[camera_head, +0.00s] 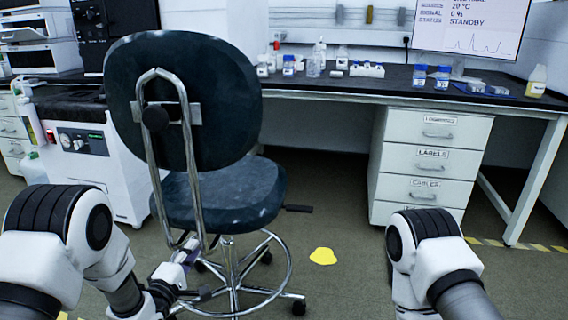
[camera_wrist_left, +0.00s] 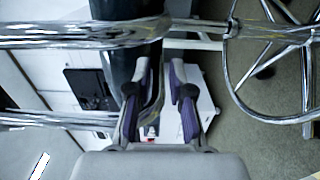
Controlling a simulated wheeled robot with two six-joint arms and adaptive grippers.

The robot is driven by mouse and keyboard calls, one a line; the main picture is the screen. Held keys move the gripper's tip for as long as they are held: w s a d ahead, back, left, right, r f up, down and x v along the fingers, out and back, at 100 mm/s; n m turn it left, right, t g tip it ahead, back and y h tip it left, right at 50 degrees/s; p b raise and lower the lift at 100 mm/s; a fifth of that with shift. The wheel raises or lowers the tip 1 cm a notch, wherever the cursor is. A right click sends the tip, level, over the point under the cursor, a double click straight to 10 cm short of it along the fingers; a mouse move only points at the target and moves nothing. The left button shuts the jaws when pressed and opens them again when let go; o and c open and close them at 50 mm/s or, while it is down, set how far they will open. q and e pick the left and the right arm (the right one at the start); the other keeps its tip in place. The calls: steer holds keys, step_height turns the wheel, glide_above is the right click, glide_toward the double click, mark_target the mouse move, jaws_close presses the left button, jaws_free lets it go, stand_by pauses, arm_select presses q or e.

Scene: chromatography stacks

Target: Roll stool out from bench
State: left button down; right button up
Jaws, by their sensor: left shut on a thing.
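The stool (camera_head: 238,199) has a dark round backrest, a dark seat, a chrome back frame and a chrome foot ring on castors. It stands at the left of the bench (camera_head: 395,87), with its backrest towards me. My left gripper (camera_head: 186,256) is low at the chrome back frame, just below seat height, and is shut on it. In the left wrist view, the purple-padded fingers (camera_wrist_left: 160,105) are close together among chrome tubes; the exact contact is partly hidden. The foot ring (camera_wrist_left: 232,75) shows at the right there. My right arm shows, but its gripper is outside the view.
A yellow mark (camera_head: 322,256) lies on open floor right of the stool. A white drawer unit (camera_head: 428,160) stands under the bench to the right. A white cabinet with an instrument (camera_head: 85,142) is close on the stool's left. Bottles stand on the bench.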

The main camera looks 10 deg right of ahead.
arm_select(q)
steer(key=shift+a+r, duration=0.1)
steer(key=c, duration=1)
jaws_free()
steer(key=shift+o, duration=0.2)
steer(key=shift+s+f, duration=0.1)
steer(key=shift+f, duration=0.1)
steer(key=shift+s, duration=0.1)
